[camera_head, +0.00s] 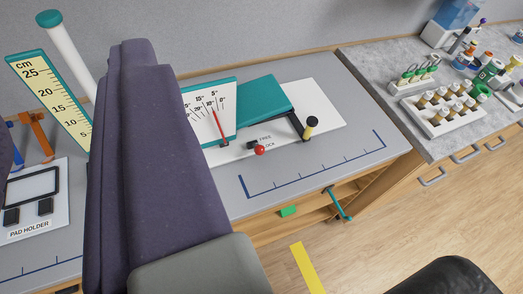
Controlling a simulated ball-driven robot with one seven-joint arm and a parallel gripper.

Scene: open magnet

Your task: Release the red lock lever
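The red lock lever (260,150) has a round red knob and a short black part. It sits on a white base plate (325,102) beside a dial with a red needle (217,122). The word FREE is printed just above the knob. The knob lies by the word LOCK, over its first letter. A teal block (266,95) and a black post with a yellow collar (310,127) stand behind it on the plate. I see no gripper fingers, and nothing touches the lever in this view.
A large purple upright shape (150,170) blocks the left middle. A ruler board (50,95) and pad holder (36,200) stand left. A rack of vials (448,110) sits on the right counter. The grey bench in front of the lever is clear.

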